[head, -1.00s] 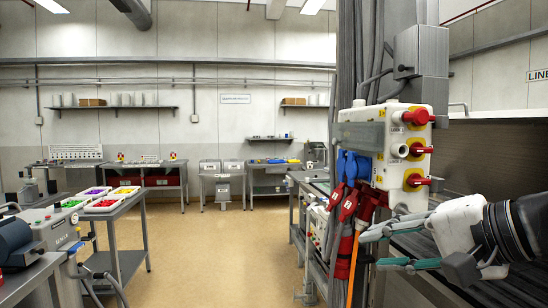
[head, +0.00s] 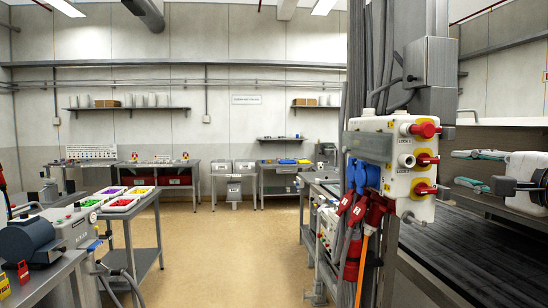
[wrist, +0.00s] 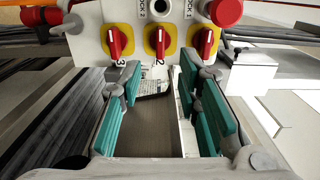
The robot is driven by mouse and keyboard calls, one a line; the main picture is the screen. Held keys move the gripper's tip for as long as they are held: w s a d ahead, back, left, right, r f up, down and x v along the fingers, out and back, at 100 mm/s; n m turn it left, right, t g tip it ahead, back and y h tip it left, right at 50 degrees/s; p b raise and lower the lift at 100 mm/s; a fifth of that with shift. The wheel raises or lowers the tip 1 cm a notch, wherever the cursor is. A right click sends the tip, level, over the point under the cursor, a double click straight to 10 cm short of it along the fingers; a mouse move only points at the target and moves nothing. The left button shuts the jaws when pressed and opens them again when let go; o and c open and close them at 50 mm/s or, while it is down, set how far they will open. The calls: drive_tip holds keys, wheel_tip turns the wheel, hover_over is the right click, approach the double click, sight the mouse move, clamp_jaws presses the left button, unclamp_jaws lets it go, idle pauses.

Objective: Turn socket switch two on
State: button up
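The white switch box (head: 383,135) hangs on the grey column, with red rotary switches on yellow plates along its right side. In the wrist view three red switches show in a row; the middle one (wrist: 161,42) has a 2 beside it. I take it to be the middle switch in the head view (head: 427,160). My gripper (head: 474,169) is to the right of the box, apart from it, fingers pointing at the switch side. In the wrist view my gripper (wrist: 162,105) has its teal fingers wide apart with nothing between them, and switch two lies beyond the gap.
A round red knob (wrist: 225,12) stands out beside the switches. Blue (head: 362,176) and red plugs (head: 378,211) with cables hang below the box. A dark slatted surface (head: 440,262) lies beneath my gripper. Open floor (head: 230,240) is to the left.

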sight(432, 162)
drive_tip(key=w+p, duration=0.1)
drive_tip(key=w, duration=0.8)
drive_tip(key=shift+w+a, duration=0.2)
clamp_jaws()
